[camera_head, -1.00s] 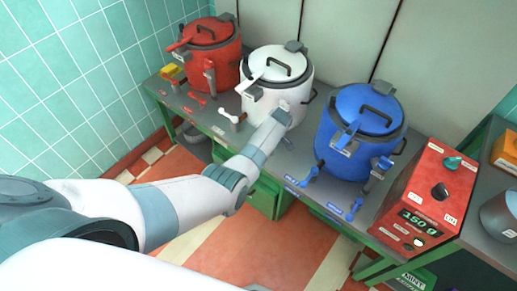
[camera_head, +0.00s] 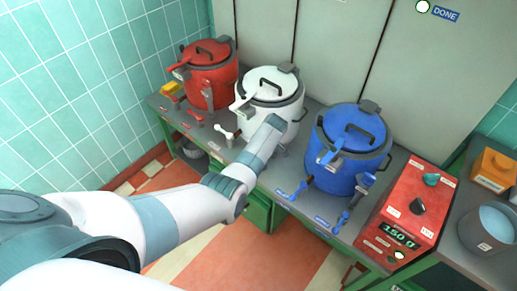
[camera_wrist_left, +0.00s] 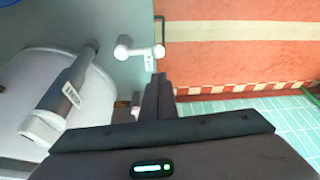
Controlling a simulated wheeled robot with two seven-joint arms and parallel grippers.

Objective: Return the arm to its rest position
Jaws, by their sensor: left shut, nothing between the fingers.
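My left arm reaches in from the left in the head view, and its gripper (camera_head: 276,122) is in front of the white kettle (camera_head: 268,98). In the wrist view the two dark fingers (camera_wrist_left: 159,95) are shut together with nothing between them. The white kettle (camera_wrist_left: 85,75) fills the left of that view, with a grey-and-white labelled tap (camera_wrist_left: 62,95). A white lever (camera_wrist_left: 138,48) lies beside it, apart from the fingers. My right gripper is in neither view.
A red kettle (camera_head: 209,75) and a blue kettle (camera_head: 348,145) flank the white one on the counter. A red box (camera_head: 408,205) reads 150 g. A grey pot (camera_head: 490,235) and an orange box (camera_head: 493,170) stand right. A DONE sign (camera_head: 445,14) is on the wall. Floor in front is open.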

